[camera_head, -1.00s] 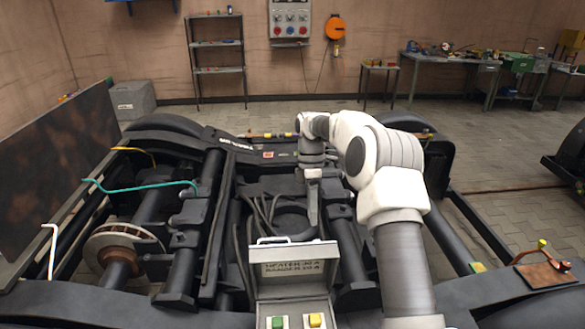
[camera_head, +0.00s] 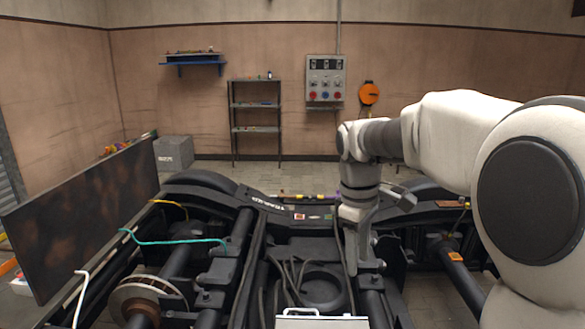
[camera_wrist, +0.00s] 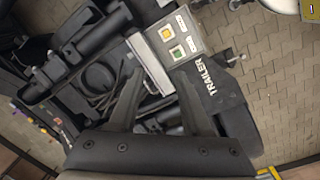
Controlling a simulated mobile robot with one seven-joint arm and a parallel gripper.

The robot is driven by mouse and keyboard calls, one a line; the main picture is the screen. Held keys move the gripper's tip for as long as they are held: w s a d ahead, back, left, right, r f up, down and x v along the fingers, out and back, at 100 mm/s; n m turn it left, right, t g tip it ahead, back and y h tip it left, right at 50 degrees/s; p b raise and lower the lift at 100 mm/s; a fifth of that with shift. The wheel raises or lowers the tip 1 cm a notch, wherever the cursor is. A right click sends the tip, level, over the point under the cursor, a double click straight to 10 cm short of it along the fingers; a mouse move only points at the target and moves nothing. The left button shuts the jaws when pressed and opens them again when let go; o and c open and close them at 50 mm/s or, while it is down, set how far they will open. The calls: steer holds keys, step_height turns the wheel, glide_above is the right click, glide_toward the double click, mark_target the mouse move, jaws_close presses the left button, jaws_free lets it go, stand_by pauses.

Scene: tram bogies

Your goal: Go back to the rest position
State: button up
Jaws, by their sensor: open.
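My gripper (camera_wrist: 158,90) is open in the wrist view, with two dark fingers apart and nothing between them. Below it is the dark bogie frame, with a grey control box (camera_wrist: 172,42) bearing a yellow and a green button past the fingertips. In the head view my gripper (camera_head: 352,262) points down above the bogie (camera_head: 285,238), right of the middle. My white arm reaches in from the right edge. Only the top edge of the box (camera_head: 318,321) shows at the bottom of the head view.
A brake disc (camera_head: 148,301) and green, yellow and white hoses lie at the left. A dark upright panel (camera_head: 85,215) stands beyond them. A shelf rack (camera_head: 256,118), a wall socket panel (camera_head: 326,80) and a grey block (camera_head: 174,153) are at the back wall. Floor is clear there.

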steer(key=s+d+r+m+t+y+p, duration=0.1)
steer(key=s+m+t, duration=0.4)
steer(key=s, duration=1.6)
steer(key=r+m, duration=0.1)
steer(key=m, duration=0.4)
steer(key=shift+s+d, duration=0.15)
steer(key=shift+d, duration=0.1)
steer(key=shift+a, duration=0.1)
steer(key=shift+a, duration=0.25)
steer(key=shift+s, duration=0.1)
